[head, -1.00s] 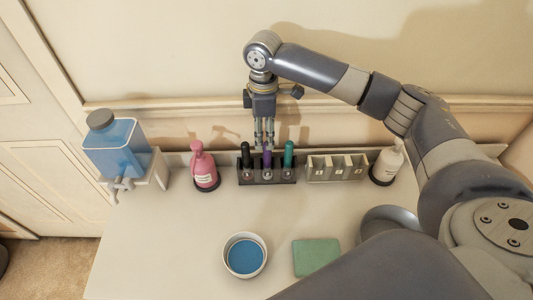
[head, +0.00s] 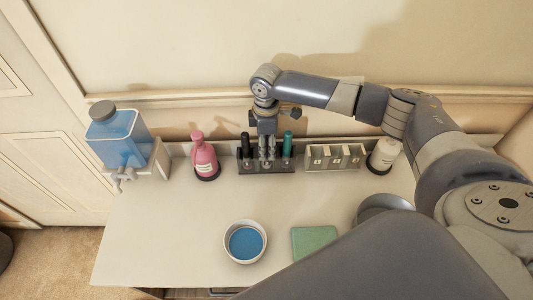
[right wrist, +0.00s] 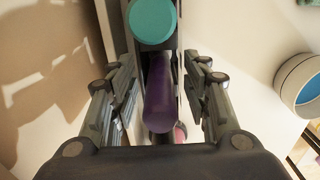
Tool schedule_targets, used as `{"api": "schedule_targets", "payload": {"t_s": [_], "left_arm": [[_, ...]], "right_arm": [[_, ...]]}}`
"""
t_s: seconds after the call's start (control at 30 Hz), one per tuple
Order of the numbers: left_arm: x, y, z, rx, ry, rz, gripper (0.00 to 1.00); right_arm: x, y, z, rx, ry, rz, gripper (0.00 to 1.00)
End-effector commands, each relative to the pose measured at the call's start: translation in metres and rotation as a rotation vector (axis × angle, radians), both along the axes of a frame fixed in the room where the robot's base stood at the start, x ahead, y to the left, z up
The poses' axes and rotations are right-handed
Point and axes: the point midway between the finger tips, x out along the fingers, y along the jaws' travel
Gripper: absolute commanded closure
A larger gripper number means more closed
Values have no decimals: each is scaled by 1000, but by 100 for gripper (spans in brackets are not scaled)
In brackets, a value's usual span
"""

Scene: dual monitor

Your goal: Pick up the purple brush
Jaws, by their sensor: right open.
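The purple brush (right wrist: 160,95) stands in the middle of the dark holder (head: 252,166). In the right wrist view it lies between the two fingers of my right gripper (right wrist: 158,92), which is open around it with a gap on each side. In the head view my right gripper (head: 267,152) points down over the middle of the holder and hides the purple brush. A black brush (head: 245,146) stands to its left and a teal brush (head: 287,145) to its right; the teal one also shows in the right wrist view (right wrist: 152,20). My left gripper is not in view.
A pink bottle (head: 204,157) stands left of the holder, an empty beige holder (head: 333,158) and a white bottle (head: 384,154) to the right. A blue dispenser (head: 120,137) is at far left. A bowl (head: 245,242) and green block (head: 315,241) lie in front.

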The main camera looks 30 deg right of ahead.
Motion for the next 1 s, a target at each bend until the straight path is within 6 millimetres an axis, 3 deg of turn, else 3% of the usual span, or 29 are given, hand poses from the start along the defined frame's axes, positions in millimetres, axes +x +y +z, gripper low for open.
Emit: {"api": "schedule_targets", "payload": {"t_s": [0.03, 0.23, 0.63, 1.0], "left_arm": [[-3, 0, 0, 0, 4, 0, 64], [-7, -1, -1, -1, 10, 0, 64], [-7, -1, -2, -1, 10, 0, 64], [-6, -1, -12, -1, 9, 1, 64]], "right_arm": [[0, 0, 0, 0, 0, 0, 56], [0, 0, 0, 0, 0, 0, 100], [1, 0, 7, 1, -3, 0, 100], [1, 0, 75, 1, -4, 1, 100]]}}
